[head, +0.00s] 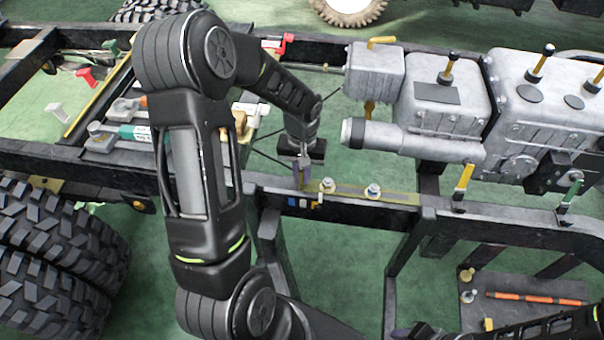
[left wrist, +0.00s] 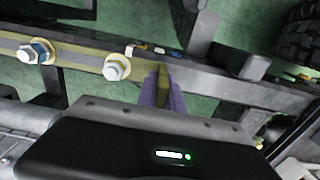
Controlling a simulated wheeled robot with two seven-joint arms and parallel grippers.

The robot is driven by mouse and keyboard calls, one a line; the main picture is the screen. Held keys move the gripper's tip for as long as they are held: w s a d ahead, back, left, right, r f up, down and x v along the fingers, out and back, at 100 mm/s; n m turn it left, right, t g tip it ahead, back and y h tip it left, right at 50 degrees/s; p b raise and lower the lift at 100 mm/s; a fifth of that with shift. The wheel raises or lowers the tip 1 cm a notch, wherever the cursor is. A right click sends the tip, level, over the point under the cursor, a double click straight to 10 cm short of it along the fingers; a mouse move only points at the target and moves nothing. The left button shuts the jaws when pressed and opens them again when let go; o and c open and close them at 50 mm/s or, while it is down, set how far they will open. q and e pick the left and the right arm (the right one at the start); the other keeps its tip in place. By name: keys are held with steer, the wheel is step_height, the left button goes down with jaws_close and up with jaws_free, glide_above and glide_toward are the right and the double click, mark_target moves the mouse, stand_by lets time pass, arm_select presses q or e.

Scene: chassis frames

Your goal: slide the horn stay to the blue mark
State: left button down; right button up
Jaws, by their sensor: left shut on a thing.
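The horn stay (head: 345,191) is a flat yellowish slotted strip on the dark frame rail, with two bolts through it. My left gripper (head: 304,176) comes down from above and is shut on the stay's upright tab at its left end. In the left wrist view, the purple pads of my left gripper (left wrist: 163,92) close on the tab, and the horn stay (left wrist: 85,57) runs off to the left. The blue mark (head: 291,201) is on the rail face, left of the stay's small pointer and apart from it. The blue mark also shows in the left wrist view (left wrist: 177,54).
Other small pale and yellow marks sit beside the blue one. A grey engine block (head: 440,95) stands right of my left gripper. A tray with loose parts (head: 105,135) lies left, behind my arm. Large tyres (head: 50,260) are at lower left.

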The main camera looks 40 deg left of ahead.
stand_by(0.3)
arm_select(q)
steer(key=s+a, duration=0.1)
steer(key=a, duration=0.1)
steer(key=s+a, duration=0.1)
steer(key=a, duration=0.1)
steer(key=s+a, duration=0.1)
steer(key=a, duration=0.2)
steer(key=shift+s, duration=0.35)
steer(key=c, duration=1.5)
jaws_free()
steer(key=shift+d, duration=0.1)
steer(key=shift+r, duration=3.9)
